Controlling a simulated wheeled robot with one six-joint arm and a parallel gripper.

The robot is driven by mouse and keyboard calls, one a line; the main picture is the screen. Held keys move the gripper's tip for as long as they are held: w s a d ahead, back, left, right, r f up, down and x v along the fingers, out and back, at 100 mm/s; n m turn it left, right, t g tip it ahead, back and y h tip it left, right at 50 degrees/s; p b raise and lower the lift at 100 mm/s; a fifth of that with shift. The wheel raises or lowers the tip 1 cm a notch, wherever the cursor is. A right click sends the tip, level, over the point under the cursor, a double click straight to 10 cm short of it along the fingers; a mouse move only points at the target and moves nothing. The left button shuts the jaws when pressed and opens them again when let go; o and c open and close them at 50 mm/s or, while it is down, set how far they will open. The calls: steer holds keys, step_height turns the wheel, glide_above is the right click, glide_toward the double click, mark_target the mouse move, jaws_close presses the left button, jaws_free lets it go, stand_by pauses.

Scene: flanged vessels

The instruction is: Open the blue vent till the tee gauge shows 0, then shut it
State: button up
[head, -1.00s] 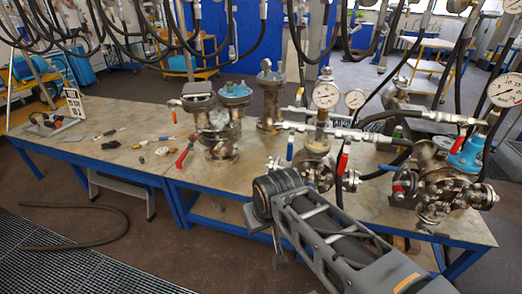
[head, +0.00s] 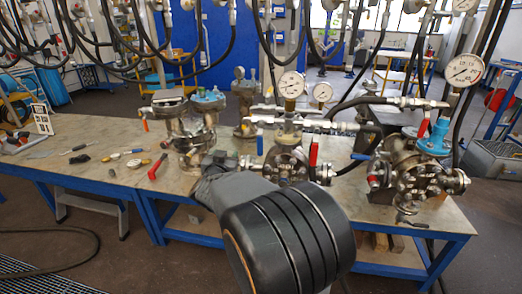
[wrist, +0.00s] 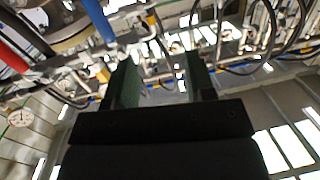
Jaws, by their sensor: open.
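A blue handle (wrist: 98,18) also shows at the top of the wrist view, left of my fingers. Two gauges, a larger one (head: 291,84) and a smaller one (head: 322,92), stand above that vessel; I cannot tell which is the tee gauge, and their needles are too small to read. My gripper (wrist: 162,75) is open with nothing between its fingers, apart from the blue handle.
A red lever (head: 313,153) stands right of the blue one. A right-hand vessel (head: 410,175) carries a big gauge (head: 465,70) and hoses. Another vessel (head: 190,135) and loose tools stand left on the bench (head: 95,180). Hoses hang overhead.

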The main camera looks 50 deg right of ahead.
mark_target(259, 144)
steer(key=d+m+g+h, duration=0.1)
steer(key=d, duration=0.5)
steer(key=w+d+f+m+g+h, duration=0.1)
steer(key=d, duration=0.4)
steer(key=d+g+h, duration=0.1)
steer(key=d+g, duration=0.1)
steer(key=d, duration=0.4)
steer(key=shift+w+d+f+m+h, duration=0.15)
steer(key=shift+d+f+m+h, duration=0.15)
steer(key=shift+m, duration=0.1)
jaws_close()
